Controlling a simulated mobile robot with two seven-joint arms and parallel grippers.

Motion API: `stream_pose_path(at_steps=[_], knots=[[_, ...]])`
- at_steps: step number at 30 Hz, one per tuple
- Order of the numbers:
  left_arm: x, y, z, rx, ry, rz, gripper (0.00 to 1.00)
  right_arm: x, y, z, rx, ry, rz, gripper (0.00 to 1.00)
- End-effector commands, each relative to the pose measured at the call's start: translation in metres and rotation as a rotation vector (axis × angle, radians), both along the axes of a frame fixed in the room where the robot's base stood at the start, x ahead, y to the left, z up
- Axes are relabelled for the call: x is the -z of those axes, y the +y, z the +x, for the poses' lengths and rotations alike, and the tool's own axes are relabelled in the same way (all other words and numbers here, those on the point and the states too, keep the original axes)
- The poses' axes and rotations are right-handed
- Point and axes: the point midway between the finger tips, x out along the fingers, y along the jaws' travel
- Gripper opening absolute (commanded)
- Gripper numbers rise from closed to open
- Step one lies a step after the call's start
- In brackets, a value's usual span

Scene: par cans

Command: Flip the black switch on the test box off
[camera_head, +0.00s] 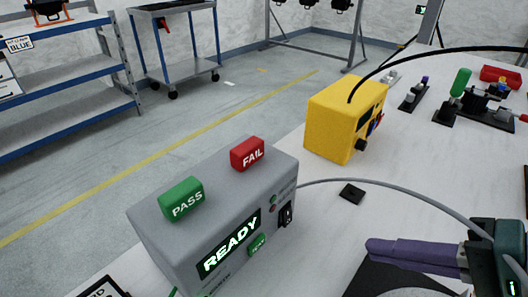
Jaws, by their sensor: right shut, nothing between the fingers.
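The grey test box (165,235) stands on the white table in the lower middle of the head view. Its front shows a lit READY display (228,244), and the black switch (286,214) is at the right end of that face. The switch is too small to tell its position. A green PASS block (181,199) and a red FAIL block (247,153) sit on top. My right gripper (372,250) is shut and empty, its purple fingers pointing left. It is to the right of the switch and apart from it. My left gripper is not in view.
A yellow box (330,121) with a black cable stands behind the test box. A grey cable runs from the test box across the table. A small black piece (352,193) lies between. A green-handled clamp (459,82) stands at the far right. A black mat lies beneath my right gripper.

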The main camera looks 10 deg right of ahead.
Motion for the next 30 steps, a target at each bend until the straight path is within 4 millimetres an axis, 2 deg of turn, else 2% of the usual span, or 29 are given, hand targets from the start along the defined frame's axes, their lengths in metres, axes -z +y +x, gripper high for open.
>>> stream_pose_path(at_steps=[9,14,27,30], knots=[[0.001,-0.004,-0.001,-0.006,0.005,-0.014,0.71,0.0,0.0,0.0,0.0,0.0,0.0,0.0],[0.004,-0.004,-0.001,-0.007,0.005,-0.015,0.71,0.008,0.006,0.008,0.003,0.0,0.003,0.0],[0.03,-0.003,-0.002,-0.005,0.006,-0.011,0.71,0.061,0.05,0.065,0.0,-0.002,0.001,0.0],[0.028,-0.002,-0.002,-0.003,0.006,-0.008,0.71,0.061,0.061,0.078,0.0,-0.002,0.002,0.0]])
